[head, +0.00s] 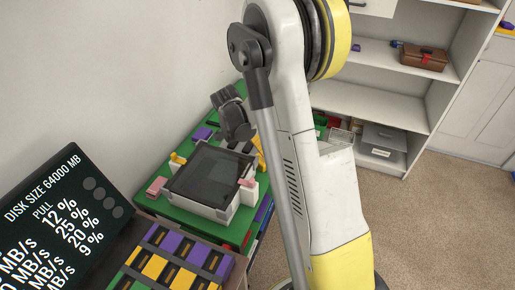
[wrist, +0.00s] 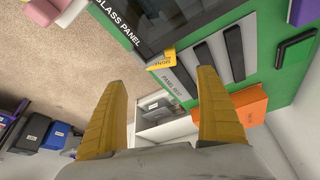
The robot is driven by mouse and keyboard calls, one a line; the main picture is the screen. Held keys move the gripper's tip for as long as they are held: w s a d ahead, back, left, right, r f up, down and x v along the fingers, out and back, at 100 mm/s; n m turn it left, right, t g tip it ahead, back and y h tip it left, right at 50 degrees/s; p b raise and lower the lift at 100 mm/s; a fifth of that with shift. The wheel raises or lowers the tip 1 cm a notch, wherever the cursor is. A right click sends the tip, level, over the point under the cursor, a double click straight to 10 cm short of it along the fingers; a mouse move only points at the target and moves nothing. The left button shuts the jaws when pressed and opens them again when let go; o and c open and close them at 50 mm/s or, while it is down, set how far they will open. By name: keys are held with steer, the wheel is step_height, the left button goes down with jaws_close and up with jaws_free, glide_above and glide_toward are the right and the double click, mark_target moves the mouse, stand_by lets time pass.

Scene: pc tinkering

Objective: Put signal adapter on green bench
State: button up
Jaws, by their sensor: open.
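The green bench (head: 185,217) stands against the wall in the head view; its green top also shows in the wrist view (wrist: 268,40). A small yellow piece with dark lettering (wrist: 161,60) lies by the edge of the glass-panel unit, just beyond my fingertips. I cannot read its lettering well enough to tell whether it is the signal adapter. My gripper (wrist: 165,88) is open, its two yellow fingers apart with nothing between them. In the head view my arm hides part of the bench, and my gripper is over its far end.
A glass-panel unit (head: 208,177) sits on the bench, with a yellow block (head: 178,158) and pink blocks (head: 156,187) at its sides. A purple block (head: 203,133) lies behind. A screen (head: 65,220) and a rack of purple and yellow modules (head: 168,262) are in front. Shelves stand right.

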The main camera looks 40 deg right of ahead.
steer(key=shift+v, duration=1.2)
steer(key=s+a+r+n+t, duration=0.2)
steer(key=s+a+r+n, duration=0.15)
steer(key=a+r, duration=0.35)
steer(key=s+a+r+n+t+y, duration=0.2)
steer(key=s+a+r+n, duration=0.3)
steer(key=s+a+n, duration=0.1)
steer(key=s+a+r+n+t+y, duration=0.2)
steer(key=s+a+r+n, duration=0.2)
steer(key=s+a+n, duration=0.3)
steer(key=shift+s+a+r+t, duration=0.3)
steer(key=shift+s+a+r, duration=0.1)
steer(key=shift+s+a, duration=0.75)
steer(key=shift+s+d, duration=0.1)
